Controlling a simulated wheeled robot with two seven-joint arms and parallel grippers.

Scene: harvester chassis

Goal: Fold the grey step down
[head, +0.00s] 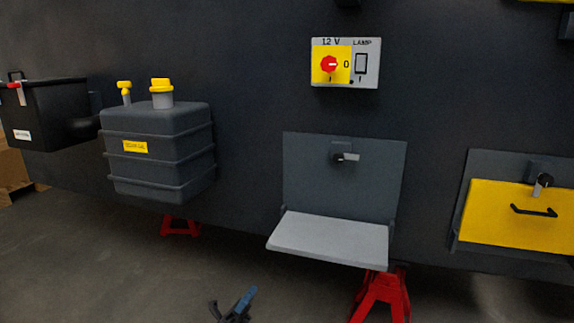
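The grey step (330,238) is a light grey flat plate. It juts out roughly level from the lower edge of a dark grey upright back plate (310,170) on the chassis wall. A small latch (346,157) with a dark knob and light tab sits high on the back plate, clear of the step. My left gripper (232,301) shows at the bottom edge, left of and lower in the picture than the step. Its fingers look apart, with nothing seen between them. It appears clear of the step. My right gripper is not in view.
A dark grey ribbed tank (158,155) with yellow caps and a black box (45,115) stick out at left. A yellow panel (510,220) with a black handle is at right. A switch box (345,63) is above. Red stands (381,295) are below. Floor at left is open.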

